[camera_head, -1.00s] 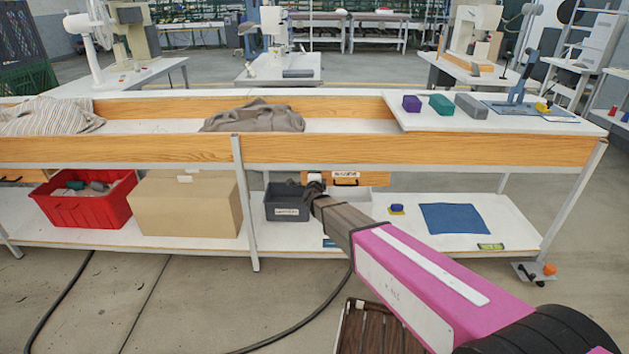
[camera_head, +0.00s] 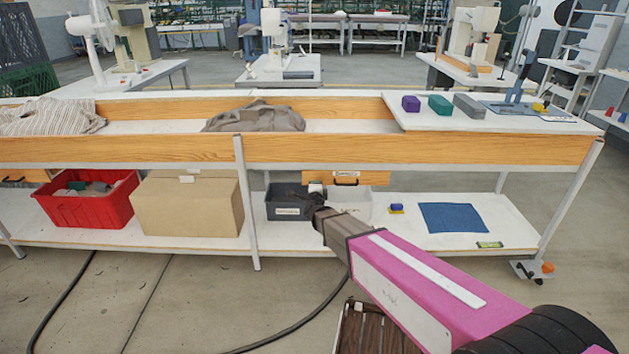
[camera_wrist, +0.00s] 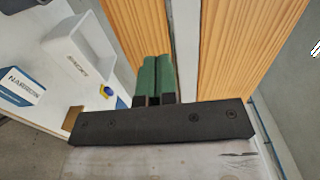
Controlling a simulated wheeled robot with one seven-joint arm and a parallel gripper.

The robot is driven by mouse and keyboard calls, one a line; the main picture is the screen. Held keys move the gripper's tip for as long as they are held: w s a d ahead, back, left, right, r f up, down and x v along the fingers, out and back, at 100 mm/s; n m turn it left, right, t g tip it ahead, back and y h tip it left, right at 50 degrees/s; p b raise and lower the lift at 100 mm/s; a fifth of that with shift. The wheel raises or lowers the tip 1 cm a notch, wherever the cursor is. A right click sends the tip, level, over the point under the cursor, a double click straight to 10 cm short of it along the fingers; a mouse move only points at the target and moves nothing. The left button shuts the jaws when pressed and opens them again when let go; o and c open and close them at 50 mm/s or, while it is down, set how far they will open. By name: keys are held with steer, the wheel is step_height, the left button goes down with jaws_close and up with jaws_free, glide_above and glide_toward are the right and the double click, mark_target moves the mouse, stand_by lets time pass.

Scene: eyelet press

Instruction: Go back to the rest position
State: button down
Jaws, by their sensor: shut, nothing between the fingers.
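My gripper (camera_wrist: 155,82) shows in the wrist view as two green fingers side by side on a black bar, closed together with nothing held. In the head view my arm reaches from the lower right toward the bench. Its dark wrist end is in front of the grey bin (camera_head: 287,207) and the white bin (camera_head: 352,205) on the lower shelf, and the fingertips cannot be made out there. The white bin also shows in the wrist view (camera_wrist: 72,58), to the left of my fingers. Wooden panels (camera_wrist: 138,35) lie beyond the fingers.
The bench's wooden front rail (camera_head: 420,150) runs above the lower shelf (camera_head: 500,215). A red crate (camera_head: 85,208) and a cardboard box (camera_head: 188,210) stand left. A blue mat (camera_head: 453,217) and a blue-yellow piece (camera_head: 396,209) lie right. A dark cable crosses the open floor.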

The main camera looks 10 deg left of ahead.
steer(key=v, duration=0.6)
steer(key=s+d+f+n+g, duration=0.15)
steer(key=d+n+g, duration=0.4)
steer(key=d, duration=0.55)
steer(key=s+d+f+n+g, duration=0.15)
steer(key=d+n+g, duration=0.35)
steer(key=d, duration=0.6)
steer(key=s+d+n+g+h, duration=0.2)
steer(key=s+d+g, duration=0.1)
steer(key=s+d, duration=0.4)
steer(key=s+d+f+n+g+h, duration=0.1)
steer(key=s+d, duration=0.6)
steer(key=d, duration=0.7)
steer(key=n+g+h, duration=0.1)
steer(key=n+g, duration=0.1)
steer(key=g, duration=0.1)
steer(key=shift+d, duration=0.1)
